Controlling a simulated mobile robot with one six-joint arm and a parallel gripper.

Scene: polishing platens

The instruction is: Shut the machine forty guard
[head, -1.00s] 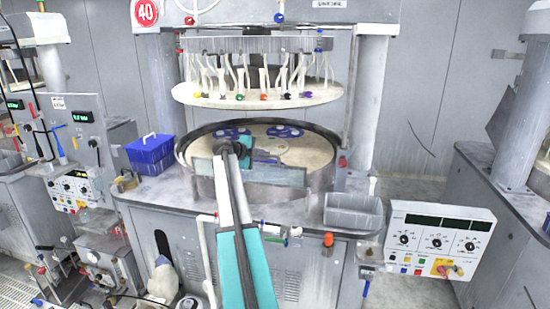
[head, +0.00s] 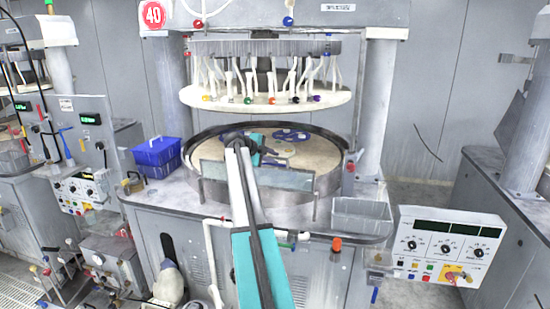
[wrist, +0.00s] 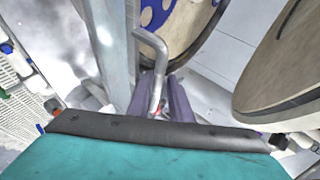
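Machine forty, marked by a red "40" sign (head: 153,15), stands in the middle of the head view. Its guard (head: 285,178) is a low translucent panel at the front of the round platen tub. A greyish panel, likely the guard, stands left of my fingers in the wrist view (wrist: 112,40).
An upper plate (head: 265,100) with hoses hangs above the tub. Blue carriers (head: 292,135) lie on the platen. A blue basket (head: 157,152) stands left of the tub, a clear bin (head: 362,215) at its front right. A control box (head: 447,247) juts out at right.

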